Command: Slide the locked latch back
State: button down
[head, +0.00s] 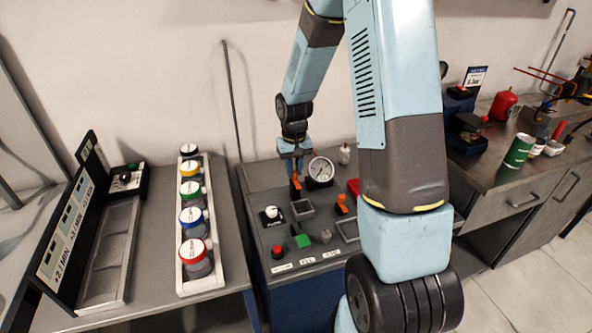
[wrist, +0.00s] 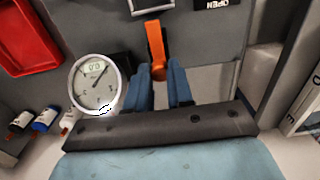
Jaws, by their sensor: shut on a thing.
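An orange latch handle (head: 296,187) stands on the grey control panel (head: 262,240), just behind a square grey frame (head: 303,209). My gripper (head: 295,178) reaches down to it from above. In the wrist view the orange handle (wrist: 155,45) runs from the frame at the top edge down between the two blue fingers of my gripper (wrist: 166,82). The fingers are shut on its near end. The contact faces are partly hidden, and I cannot tell the latch's lock state.
A round dial gauge (head: 320,170) stands close beside my gripper. A second orange handle (head: 342,204), a green switch (head: 300,236) and a red button (head: 278,252) are on the panel. A red tray (wrist: 30,38) lies beyond the gauge. Colour-lidded jars (head: 192,220) stand left.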

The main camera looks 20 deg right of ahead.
aim_at(294, 171)
jog(key=c, duration=1)
grip_release()
jog(key=shift+w, duration=0.15)
jog(key=shift+r, duration=6.85)
jog(key=s+r+t, duration=0.2)
jog(key=s+r, duration=0.3)
jog(key=s, duration=0.4)
jog(key=s+r+t, duration=0.1)
jog(key=s+r, duration=0.5)
jog(key=s, duration=0.3)
jog(key=s+r+t, duration=0.2)
jog(key=s+r, duration=0.3)
jog(key=s, duration=0.4)
jog(key=shift+r+t, duration=0.2)
jog(key=shift+t, duration=0.1)
